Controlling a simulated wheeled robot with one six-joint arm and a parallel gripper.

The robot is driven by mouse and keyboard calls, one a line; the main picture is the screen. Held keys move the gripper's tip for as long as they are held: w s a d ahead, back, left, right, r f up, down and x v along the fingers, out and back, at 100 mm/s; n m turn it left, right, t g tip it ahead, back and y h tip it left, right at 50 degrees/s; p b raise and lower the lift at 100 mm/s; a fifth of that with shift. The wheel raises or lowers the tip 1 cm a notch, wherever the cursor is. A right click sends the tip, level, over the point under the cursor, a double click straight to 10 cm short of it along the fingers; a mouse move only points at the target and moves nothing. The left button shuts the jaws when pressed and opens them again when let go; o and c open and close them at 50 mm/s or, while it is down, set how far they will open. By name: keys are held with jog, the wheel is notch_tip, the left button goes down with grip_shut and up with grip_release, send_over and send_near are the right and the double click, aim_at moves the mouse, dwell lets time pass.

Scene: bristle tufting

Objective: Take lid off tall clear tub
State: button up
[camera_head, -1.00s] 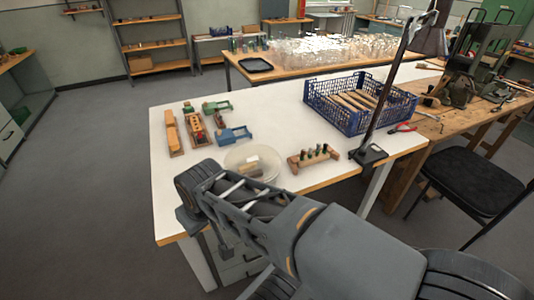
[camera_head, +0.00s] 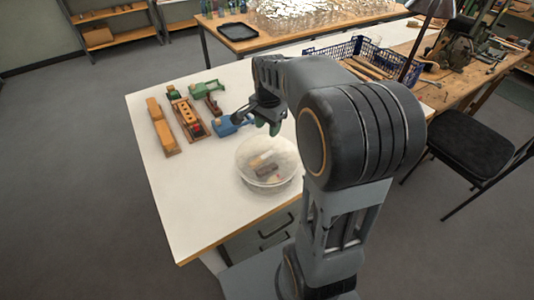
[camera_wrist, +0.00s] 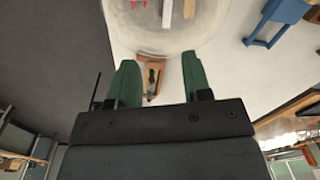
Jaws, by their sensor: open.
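A round clear tub (camera_head: 266,178) stands on the white table near its front edge, with brown, pale and reddish pieces inside. In the wrist view the tub (camera_wrist: 150,38) is at the top, beyond the fingertips. Its lid cannot be told apart from the clear wall. My gripper (camera_head: 258,118) is above the table, behind the tub in the head view. In the wrist view my gripper (camera_wrist: 158,82) has its two green fingers apart, with nothing held between them. The fingertips appear near the tub's rim, but contact cannot be told.
Wooden blocks (camera_head: 161,127), a wooden tray of parts (camera_head: 189,119), a green tool (camera_head: 198,89) and a blue tool (camera_head: 228,124) lie left of my arm. A blue crate (camera_head: 340,50) stands behind it. The table's front left is bare.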

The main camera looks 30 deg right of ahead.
jog(key=w+d+f+m, duration=0.1)
jog(key=w+d+m, duration=0.1)
send_over(270, 152)
jog(key=shift+m+g, duration=0.3)
jog(key=shift+m, duration=0.1)
notch_tip(270, 152, down, 8)
jog(key=shift+s+d+r, duration=0.1)
jog(key=shift+f+p, duration=0.65)
jog(key=shift+f, duration=2.3)
grip_shut()
